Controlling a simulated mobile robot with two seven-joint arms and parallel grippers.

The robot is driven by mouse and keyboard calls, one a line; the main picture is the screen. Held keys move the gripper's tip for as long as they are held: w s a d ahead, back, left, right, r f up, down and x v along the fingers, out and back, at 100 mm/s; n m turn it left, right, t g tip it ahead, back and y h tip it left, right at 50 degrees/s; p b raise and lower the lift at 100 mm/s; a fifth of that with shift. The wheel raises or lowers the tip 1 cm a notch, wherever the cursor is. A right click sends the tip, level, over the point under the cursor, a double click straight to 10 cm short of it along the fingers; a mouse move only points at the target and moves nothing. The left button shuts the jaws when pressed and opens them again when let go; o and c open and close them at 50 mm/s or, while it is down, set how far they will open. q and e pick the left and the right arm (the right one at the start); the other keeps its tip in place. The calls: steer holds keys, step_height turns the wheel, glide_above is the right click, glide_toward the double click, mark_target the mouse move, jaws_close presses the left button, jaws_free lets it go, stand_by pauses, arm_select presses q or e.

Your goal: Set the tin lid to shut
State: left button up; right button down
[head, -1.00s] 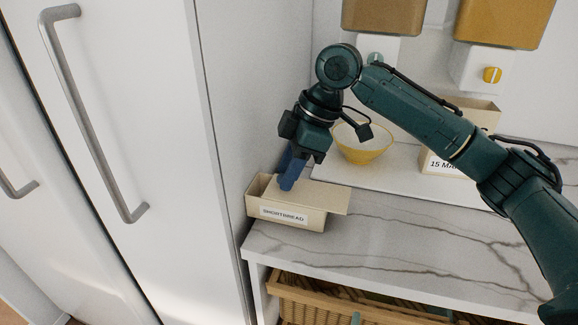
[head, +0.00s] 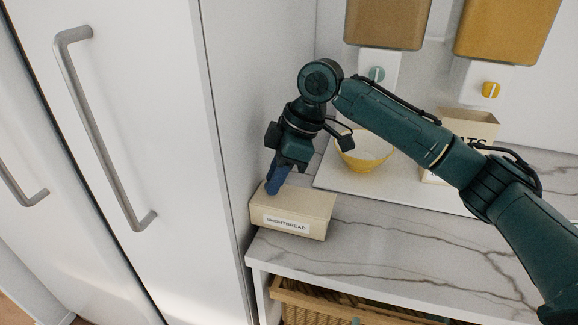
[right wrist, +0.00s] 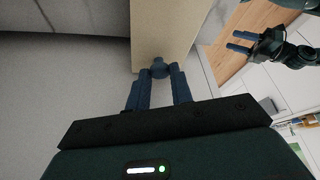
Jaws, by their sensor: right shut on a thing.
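The shortbread tin (head: 287,223) is a beige box with a white "SHORTBREAD" label, standing at the counter's left end. Its flat beige lid (head: 305,200) lies on top and appears to cover it, with no opening visible in the head view. My right gripper (head: 272,189) is over the lid's left part. In the right wrist view, its blue fingers (right wrist: 159,85) are shut on a small dark round knob (right wrist: 159,68) on the lid (right wrist: 162,30). My left gripper (right wrist: 241,42) shows at the upper right there, fingers apart and empty, away from the tin.
A white panel (head: 225,120) stands close left of the tin. A yellow bowl (head: 362,160) and a beige labelled box (head: 470,124) stand on a white board behind. Dispensers hang above. Marbled counter (head: 400,235) is clear to the right; a wicker basket (head: 330,305) is below.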

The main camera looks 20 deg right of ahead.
mark_target(298, 191)
steer(key=shift+w+a+r, duration=0.15)
steer(key=shift+w+a, duration=0.05)
steer(key=shift+a, duration=0.15)
steer(key=c, duration=1.7)
jaws_free()
steer(key=o, duration=0.4)
steer(key=shift+w+a, duration=0.1)
steer(key=shift+o, duration=0.5)
steer(key=shift+r, duration=0.1)
steer(key=v, duration=1.2)
steer(key=shift+d+r+p, duration=0.3)
